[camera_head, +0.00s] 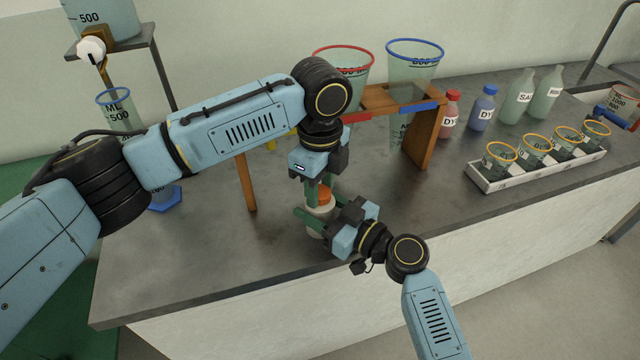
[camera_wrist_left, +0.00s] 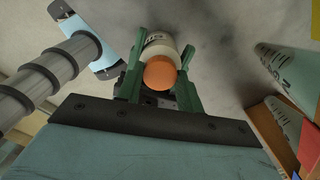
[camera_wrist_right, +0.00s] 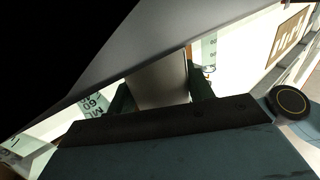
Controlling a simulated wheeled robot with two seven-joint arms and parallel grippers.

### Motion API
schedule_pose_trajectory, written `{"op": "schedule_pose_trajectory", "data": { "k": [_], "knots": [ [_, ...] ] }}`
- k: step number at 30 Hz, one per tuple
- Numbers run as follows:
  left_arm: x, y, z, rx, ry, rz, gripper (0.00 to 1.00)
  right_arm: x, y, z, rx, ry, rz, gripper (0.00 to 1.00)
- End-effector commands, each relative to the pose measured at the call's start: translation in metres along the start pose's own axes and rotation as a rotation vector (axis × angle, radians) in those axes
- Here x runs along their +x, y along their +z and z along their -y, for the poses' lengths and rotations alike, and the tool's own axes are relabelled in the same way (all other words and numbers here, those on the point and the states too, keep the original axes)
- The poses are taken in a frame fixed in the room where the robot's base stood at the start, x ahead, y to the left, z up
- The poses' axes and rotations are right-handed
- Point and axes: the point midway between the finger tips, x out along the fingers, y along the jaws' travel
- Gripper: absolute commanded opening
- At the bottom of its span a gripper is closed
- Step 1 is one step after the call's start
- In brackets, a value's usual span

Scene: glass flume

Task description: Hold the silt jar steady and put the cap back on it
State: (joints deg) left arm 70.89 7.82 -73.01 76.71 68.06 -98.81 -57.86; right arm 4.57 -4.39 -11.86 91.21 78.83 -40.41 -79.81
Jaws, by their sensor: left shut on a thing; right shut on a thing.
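The silt jar (camera_head: 316,227) is a small pale jar standing near the front of the dark bench top. My right gripper (camera_head: 317,217) is shut around its body, coming in from the right and front. In the right wrist view the jar (camera_wrist_right: 160,82) is a pale shape between the green fingers. The orange cap (camera_head: 321,197) is right above the jar mouth. My left gripper (camera_head: 319,188) points down and is shut on the cap. The cap (camera_wrist_left: 160,73) also shows between the fingers in the left wrist view. I cannot tell whether the cap touches the rim.
A wooden stand (camera_head: 427,135) holding red- and blue-rimmed cones is just behind the grippers. Red (camera_head: 451,115) and blue (camera_head: 483,107) dye bottles and clear bottles stand farther right. A white tray (camera_head: 478,181) holds several yellow-rimmed cups. The bench front between jar and tray is clear.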

Motion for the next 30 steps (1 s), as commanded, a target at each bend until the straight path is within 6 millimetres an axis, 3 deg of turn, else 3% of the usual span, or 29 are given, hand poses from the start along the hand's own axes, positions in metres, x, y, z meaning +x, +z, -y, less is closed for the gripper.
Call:
{"op": "schedule_pose_trajectory", "data": {
  "k": [3,4,9,19,30],
  "knots": [
    [0.000,0.000,0.000,-0.007,0.000,0.000,0.09,0.000,0.000,0.000,0.000,0.000,0.001,0.00],
    [0.000,0.000,0.000,-0.007,0.000,-0.001,0.39,0.000,0.000,0.000,0.000,0.000,0.001,0.00],
    [0.000,0.000,0.000,-0.009,0.000,0.000,0.58,0.000,0.000,0.000,0.000,0.000,0.001,0.00],
    [-0.004,0.000,0.000,-0.010,-0.001,0.000,0.58,0.000,0.000,0.000,0.000,0.000,0.001,0.00],
    [-0.044,0.000,0.000,-0.010,-0.001,-0.001,0.58,0.000,0.000,0.000,0.000,0.000,0.001,0.00]
  ]
}}
